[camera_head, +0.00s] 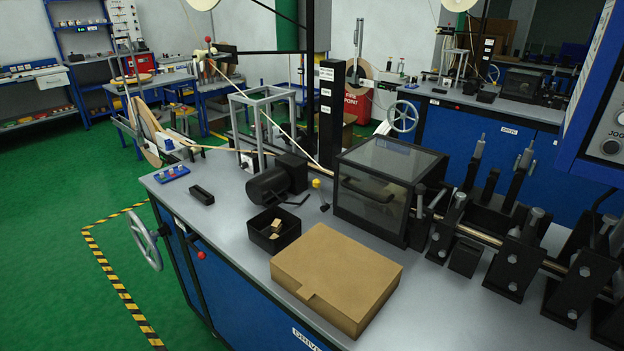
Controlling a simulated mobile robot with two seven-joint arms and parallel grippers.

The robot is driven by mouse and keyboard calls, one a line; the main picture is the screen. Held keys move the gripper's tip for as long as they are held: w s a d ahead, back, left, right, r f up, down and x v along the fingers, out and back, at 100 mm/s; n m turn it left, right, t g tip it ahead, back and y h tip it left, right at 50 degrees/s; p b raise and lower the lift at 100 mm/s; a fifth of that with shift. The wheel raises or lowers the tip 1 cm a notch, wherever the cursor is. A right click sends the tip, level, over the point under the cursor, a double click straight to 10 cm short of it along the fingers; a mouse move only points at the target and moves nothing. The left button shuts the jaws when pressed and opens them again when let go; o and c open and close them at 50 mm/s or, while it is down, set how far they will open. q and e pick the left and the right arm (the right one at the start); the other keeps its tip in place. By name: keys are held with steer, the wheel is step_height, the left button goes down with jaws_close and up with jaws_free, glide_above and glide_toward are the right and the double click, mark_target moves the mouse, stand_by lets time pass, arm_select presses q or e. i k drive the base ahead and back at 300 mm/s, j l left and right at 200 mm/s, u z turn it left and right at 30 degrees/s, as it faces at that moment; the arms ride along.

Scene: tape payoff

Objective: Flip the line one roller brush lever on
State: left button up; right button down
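A small lever with a yellow knob (316,184) stands on the grey bench top, between a black motor (269,186) and a dark box with clear panels (386,190). It may be the roller brush lever, but I can read no label on it. Its stem seems to lean slightly, and I cannot tell whether it is on or off. Neither of my grippers is in view.
A closed cardboard box (336,279) and an open black bin (273,230) holding small pieces sit near the bench's front edge. Black roller stands (512,262) line the right. A handwheel (148,238) juts from the left end. A blue panel (597,110) hangs at upper right.

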mark_target(325, 205)
steer(key=i+j+z, duration=0.1)
steer(key=j, duration=0.25)
steer(key=i+j, duration=0.3)
steer(key=i+j+z, duration=0.15)
steer(key=j, duration=0.25)
steer(key=i+j, duration=0.2)
steer(key=j, duration=0.15)
steer(key=z, duration=0.05)
